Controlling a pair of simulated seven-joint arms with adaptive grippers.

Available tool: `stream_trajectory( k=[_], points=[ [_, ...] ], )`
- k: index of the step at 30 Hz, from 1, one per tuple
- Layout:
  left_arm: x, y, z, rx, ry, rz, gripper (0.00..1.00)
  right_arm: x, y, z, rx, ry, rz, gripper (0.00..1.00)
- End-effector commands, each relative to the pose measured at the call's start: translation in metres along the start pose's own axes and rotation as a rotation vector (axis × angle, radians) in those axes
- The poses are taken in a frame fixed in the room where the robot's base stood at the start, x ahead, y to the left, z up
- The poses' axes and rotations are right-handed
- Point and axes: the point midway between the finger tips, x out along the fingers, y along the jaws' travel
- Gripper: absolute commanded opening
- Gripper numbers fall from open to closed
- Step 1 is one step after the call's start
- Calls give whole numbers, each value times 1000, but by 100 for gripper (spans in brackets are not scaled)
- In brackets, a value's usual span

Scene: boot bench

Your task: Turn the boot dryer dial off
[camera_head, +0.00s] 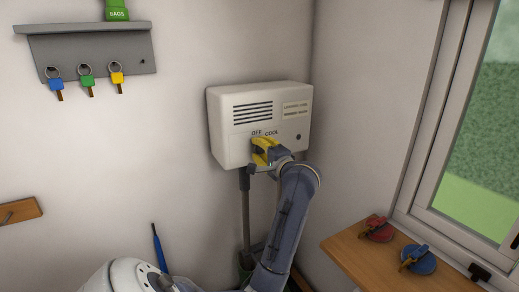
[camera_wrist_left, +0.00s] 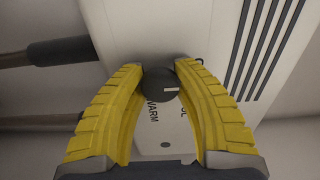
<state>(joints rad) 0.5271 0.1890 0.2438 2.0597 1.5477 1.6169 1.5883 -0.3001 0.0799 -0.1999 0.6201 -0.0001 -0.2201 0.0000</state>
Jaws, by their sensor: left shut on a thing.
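The boot dryer (camera_head: 228,140) is a white box on the wall near the corner, with dark vent slots and the words OFF and COOL on its front. My left gripper (camera_head: 263,150) reaches up to its lower front and hides the dial in the head view. In the left wrist view, the yellow fingers of the left gripper (camera_wrist_left: 172,75) are shut on the dark round dial (camera_wrist_left: 160,86). A short pale mark shows on the dial, on the side towards the WARM and partly hidden COOL labels. The OFF label is not visible there. My right gripper is out of view.
Dark pipes (camera_head: 245,205) run down below the dryer. A grey key rack (camera_head: 98,48) with blue, green and yellow tagged keys hangs at upper left. A wooden sill (camera_head: 345,248) under the window holds a red tin (camera_head: 377,229) and a blue tin (camera_head: 420,262).

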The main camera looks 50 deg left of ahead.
Motion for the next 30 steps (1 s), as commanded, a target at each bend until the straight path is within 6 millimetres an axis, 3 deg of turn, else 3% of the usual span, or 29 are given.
stream_trajectory(
  k=[8,9,16,25,30],
  points=[
    [0,1,1,-1,-3,1,1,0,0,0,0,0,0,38],
    [0,1,1,-1,-3,1,34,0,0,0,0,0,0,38],
    [0,1,1,0,-2,1,60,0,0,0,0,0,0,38],
    [-2,0,0,0,0,1,60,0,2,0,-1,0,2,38],
    [-18,1,-1,0,2,2,60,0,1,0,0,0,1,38]
  ],
)
